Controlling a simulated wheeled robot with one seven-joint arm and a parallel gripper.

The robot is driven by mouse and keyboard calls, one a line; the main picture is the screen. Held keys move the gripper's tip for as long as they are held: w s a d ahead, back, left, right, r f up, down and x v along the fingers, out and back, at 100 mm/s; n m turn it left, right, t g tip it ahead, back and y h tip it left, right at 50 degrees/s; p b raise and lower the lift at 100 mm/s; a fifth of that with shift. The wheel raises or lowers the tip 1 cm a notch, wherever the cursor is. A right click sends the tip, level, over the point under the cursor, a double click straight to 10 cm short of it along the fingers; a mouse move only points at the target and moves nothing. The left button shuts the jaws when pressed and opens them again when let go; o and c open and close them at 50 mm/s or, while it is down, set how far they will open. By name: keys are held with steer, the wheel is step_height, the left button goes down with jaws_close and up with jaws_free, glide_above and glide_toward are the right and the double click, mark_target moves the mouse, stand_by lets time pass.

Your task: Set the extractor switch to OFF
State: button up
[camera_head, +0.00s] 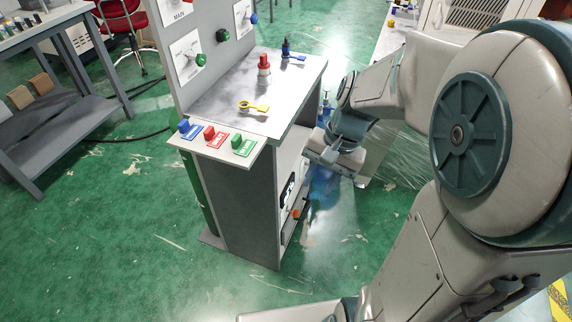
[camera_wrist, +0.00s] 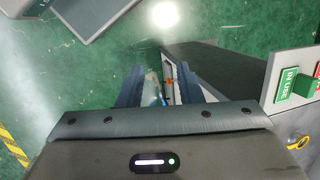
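No readable label marks the extractor switch, so I cannot tell its setting. A small orange part (camera_head: 296,213) sits on the low right side of the grey cabinet (camera_head: 238,205), beside a white-and-black plate (camera_head: 291,190). An orange part (camera_wrist: 169,81) also shows between my fingers in the wrist view, beyond the tips, seemingly the same one. My gripper (camera_wrist: 160,80) is open with nothing visibly held. In the head view it is low beside the cabinet's right side, partly hidden by my arm. Contact with the cabinet cannot be told.
The upright panel has a MAIN plate (camera_head: 179,14) and green knob (camera_head: 197,60). Blue (camera_head: 184,125), red (camera_head: 210,132) and green (camera_head: 237,141) blocks sit on the cabinet's front ledge. A yellow-headed key-like piece (camera_head: 246,105) lies on top. Green floor is clear in front.

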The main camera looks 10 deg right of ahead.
steer(key=w+d+f+m+y+b, duration=0.2)
steer(key=w+f+m+y+b, duration=0.4)
steer(key=f, duration=0.8)
steer(key=w+d+f+m+y+b, duration=0.25)
steer(key=w+f+m+b, duration=0.45)
steer(key=f, duration=0.7)
steer(key=m+t+y+b, duration=0.4)
steer(key=m+t+b, duration=0.6)
steer(key=m+b, duration=0.2)
glide_toward(296, 214)
steer(key=x, duration=1)
steer(key=shift+w, duration=0.45)
steer(key=c, duration=0.6)
